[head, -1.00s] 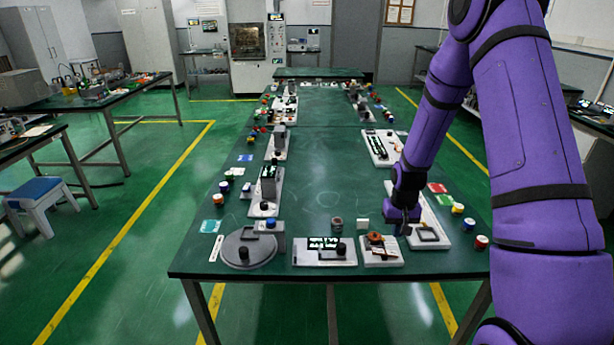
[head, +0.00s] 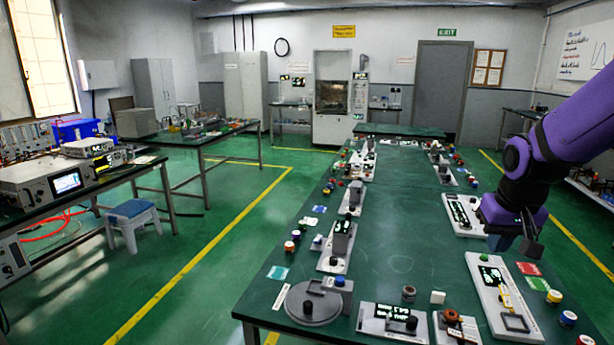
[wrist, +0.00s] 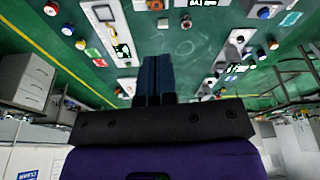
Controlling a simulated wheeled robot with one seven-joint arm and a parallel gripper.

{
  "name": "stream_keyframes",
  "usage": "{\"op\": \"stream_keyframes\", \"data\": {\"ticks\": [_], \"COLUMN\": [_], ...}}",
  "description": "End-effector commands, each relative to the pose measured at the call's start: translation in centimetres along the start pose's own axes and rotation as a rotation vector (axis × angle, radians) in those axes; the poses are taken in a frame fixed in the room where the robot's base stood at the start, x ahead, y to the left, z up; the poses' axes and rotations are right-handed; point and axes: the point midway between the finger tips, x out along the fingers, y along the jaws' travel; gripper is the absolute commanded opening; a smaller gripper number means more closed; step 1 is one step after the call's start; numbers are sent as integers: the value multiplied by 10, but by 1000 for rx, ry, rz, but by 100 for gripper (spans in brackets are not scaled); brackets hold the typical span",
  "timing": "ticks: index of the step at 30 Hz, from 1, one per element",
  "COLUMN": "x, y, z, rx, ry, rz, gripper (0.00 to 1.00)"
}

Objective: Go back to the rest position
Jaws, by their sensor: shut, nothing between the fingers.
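My gripper (head: 517,246) is at the right of the head view, on my purple arm. It is raised above the right side of the green table (head: 385,262) and is clear of the things on it. In the wrist view my gripper (wrist: 155,60) shows two dark fingers side by side, closed together with nothing between them. The tabletop with its devices appears beyond the fingertips in the wrist view.
Devices line the table's edges: a white panel (head: 493,297), a round grey plate device (head: 305,304) and a display box (head: 385,322). A small white cube (head: 437,297) and a grey cylinder (head: 408,293) stand near the front. The table's middle is clear. A stool (head: 130,213) stands left.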

Motion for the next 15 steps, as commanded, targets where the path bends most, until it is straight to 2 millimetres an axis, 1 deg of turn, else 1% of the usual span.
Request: {"op": "stream_keyframes", "data": {"ticks": [1, 6, 11, 15], "x": [-17, -59, -94, -119], "y": [-4, -12, -19, -23], "z": [7, 35, 66, 96], "rx": [-9, -36, -61, -83], "ry": [23, 70, 115, 154], "rz": [-3, -13, -24, -36], "gripper": [0, 0, 0, 0]}}
